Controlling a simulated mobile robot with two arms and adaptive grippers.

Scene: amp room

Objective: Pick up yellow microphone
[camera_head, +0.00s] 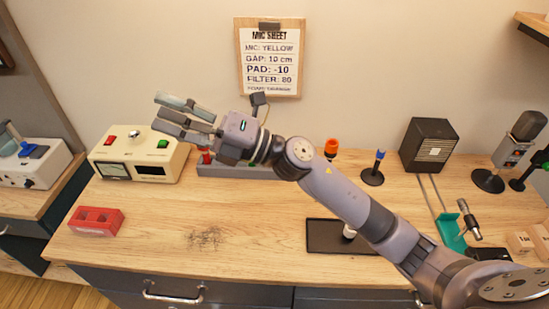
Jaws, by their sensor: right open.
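I cannot make out a yellow microphone in the head view. My right arm crosses the desk from the lower right and hides part of the rack behind it. My right gripper (161,112) is open and empty, its fingers pointing left, in front of the wall above the cream meter box. A grey rack (237,171) lies partly behind the gripper, with a small red-topped item (206,156) at its left. An orange-topped item (331,147) and a blue-topped item (374,170) on a round black base stand to the right. My left gripper is not in view.
The cream meter box (137,152) stands at the back left, a red block (96,221) in front. A black tray (324,240) is partly under my arm. A black speaker box (428,145) and grey microphone (522,134) stand right. A note (269,57) reads "MIC: YELLOW".

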